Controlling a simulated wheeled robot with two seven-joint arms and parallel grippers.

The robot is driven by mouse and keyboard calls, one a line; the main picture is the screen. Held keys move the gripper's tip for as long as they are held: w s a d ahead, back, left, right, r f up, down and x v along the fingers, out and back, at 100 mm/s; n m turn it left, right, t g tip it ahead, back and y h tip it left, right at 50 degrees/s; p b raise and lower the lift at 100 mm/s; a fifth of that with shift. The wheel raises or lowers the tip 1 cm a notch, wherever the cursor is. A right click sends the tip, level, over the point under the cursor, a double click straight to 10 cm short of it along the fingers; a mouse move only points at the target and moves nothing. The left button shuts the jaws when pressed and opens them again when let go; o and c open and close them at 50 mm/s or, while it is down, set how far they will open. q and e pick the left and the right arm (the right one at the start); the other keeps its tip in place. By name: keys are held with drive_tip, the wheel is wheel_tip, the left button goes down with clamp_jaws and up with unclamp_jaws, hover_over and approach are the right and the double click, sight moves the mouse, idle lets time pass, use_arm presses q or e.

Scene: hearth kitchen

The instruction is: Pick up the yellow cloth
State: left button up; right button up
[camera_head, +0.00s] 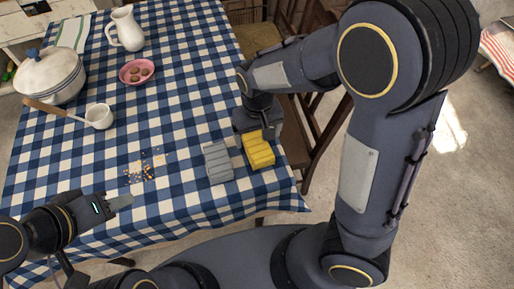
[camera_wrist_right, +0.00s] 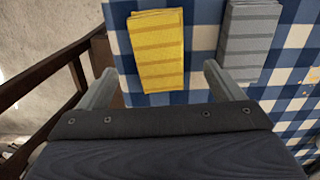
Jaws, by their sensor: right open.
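The yellow cloth (camera_head: 258,152) lies folded on the checked tablecloth near the table's right edge. It shows whole in the right wrist view (camera_wrist_right: 158,50), ahead of the jaws and a little left of their middle. My right gripper (camera_wrist_right: 160,85) is open and empty, with its two fingers apart. In the head view my right gripper (camera_head: 263,128) is just behind the yellow cloth, and its fingers are partly hidden. My left gripper (camera_head: 122,201) is over the table's front left part, seen from the side, so its opening is unclear.
A grey folded cloth (camera_head: 218,162) lies just left of the yellow one. Crumbs (camera_head: 145,170) are scattered further left. A wooden chair (camera_head: 318,125) stands against the right edge.

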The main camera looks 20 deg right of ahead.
sight(257, 146)
wheel_tip(257, 146, down, 5)
drive_tip(key=shift+w+b, duration=0.1)
drive_tip(key=shift+b, duration=0.2)
drive_tip(key=c, duration=1.1)
drive_tip(key=shift+o, duration=0.2)
drive_tip(key=shift+r, duration=0.1)
drive_tip(key=shift+r, duration=0.6)
drive_tip(key=w+a+r, duration=0.1)
drive_tip(key=r, duration=0.1)
drive_tip(key=a+r, duration=0.1)
drive_tip(key=r, duration=0.1)
drive_tip(key=w+a+r+p, duration=0.1)
drive_tip(key=r, duration=0.2)
drive_tip(key=shift+w+a, duration=0.25)
drive_tip(key=shift+w, duration=0.05)
drive_tip(key=w+a+r, duration=0.4)
drive_tip(key=w+a, duration=0.1)
drive_tip(key=a, duration=0.3)
drive_tip(key=shift+w+r, duration=0.3)
drive_tip(key=shift+r, duration=0.05)
